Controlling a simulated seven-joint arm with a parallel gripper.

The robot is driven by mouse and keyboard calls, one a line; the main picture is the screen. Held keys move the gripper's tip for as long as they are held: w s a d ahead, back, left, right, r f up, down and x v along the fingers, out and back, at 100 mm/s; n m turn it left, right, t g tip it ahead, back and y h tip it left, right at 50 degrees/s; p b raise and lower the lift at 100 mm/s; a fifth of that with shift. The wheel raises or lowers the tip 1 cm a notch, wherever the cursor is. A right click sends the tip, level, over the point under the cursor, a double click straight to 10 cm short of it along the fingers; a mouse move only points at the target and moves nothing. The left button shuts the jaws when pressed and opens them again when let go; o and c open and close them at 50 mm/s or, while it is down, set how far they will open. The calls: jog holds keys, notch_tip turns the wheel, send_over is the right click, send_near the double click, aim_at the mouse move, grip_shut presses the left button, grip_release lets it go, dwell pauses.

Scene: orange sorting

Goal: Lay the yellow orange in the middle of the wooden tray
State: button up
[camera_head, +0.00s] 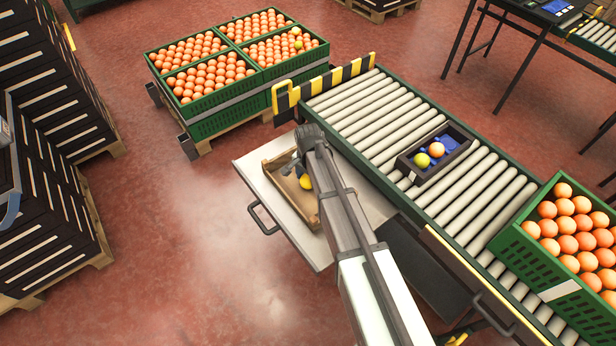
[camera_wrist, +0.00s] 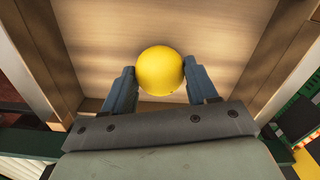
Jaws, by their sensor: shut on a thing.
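The yellow orange (camera_wrist: 160,70) is held between the two fingers of my gripper (camera_wrist: 161,88) in the wrist view. My gripper is shut on it. Behind the fruit lies the bare floor of the wooden tray (camera_wrist: 225,25), with its walls on both sides. In the head view the yellow orange (camera_head: 305,182) shows partly beside my arm, over the wooden tray (camera_head: 302,213). My arm hides part of the tray there. I cannot tell whether the fruit touches the tray floor.
The tray stands on a white table (camera_head: 255,180) next to a roller conveyor (camera_head: 375,115). A dark box (camera_head: 462,152) on the rollers holds a yellow-green fruit (camera_head: 422,160) and an orange one (camera_head: 437,149). Green crates of oranges stand behind (camera_head: 225,118) and at the right (camera_head: 540,262).

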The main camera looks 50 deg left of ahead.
jog(key=shift+f, duration=0.55)
dwell(0.4)
jog(key=o, duration=1.2)
jog(key=shift+c, duration=0.2)
jog(key=shift+o, duration=0.4)
jog(key=shift+o, duration=0.8)
jog(key=shift+r, duration=0.15)
jog(key=shift+r, duration=3.9)
